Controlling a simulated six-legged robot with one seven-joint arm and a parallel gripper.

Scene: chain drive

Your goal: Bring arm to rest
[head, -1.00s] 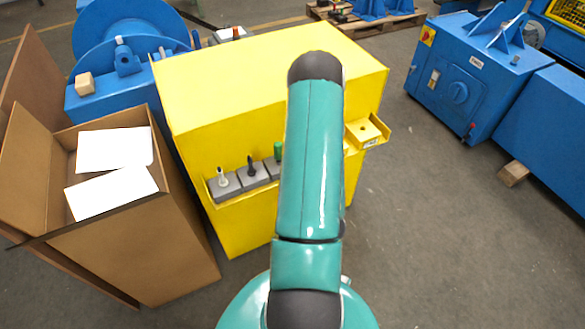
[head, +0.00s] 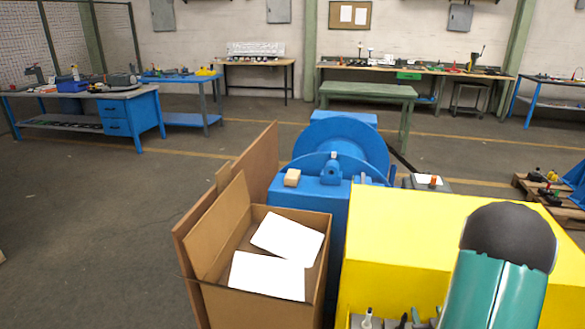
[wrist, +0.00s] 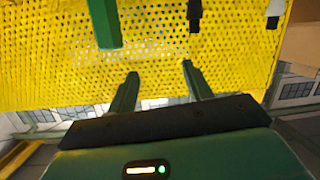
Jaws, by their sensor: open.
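My gripper (wrist: 160,82) shows in the wrist view with its two dark green fingers apart and nothing between them. A yellow perforated panel (wrist: 150,60) fills the view beyond the fingers. A green handle (wrist: 104,22), a black one (wrist: 194,14) and a white-and-black one (wrist: 274,12) hang into the top of that view. In the head view my teal arm rises at the lower right in front of the yellow cabinet (head: 400,230); the gripper is hidden there.
An open cardboard box (head: 215,300) with white sheets (head: 268,277) stands left of the cabinet. Behind them is a blue machine with a large wheel (head: 345,140). Workbenches (head: 95,93) line the back. Open floor (head: 90,220) lies to the left.

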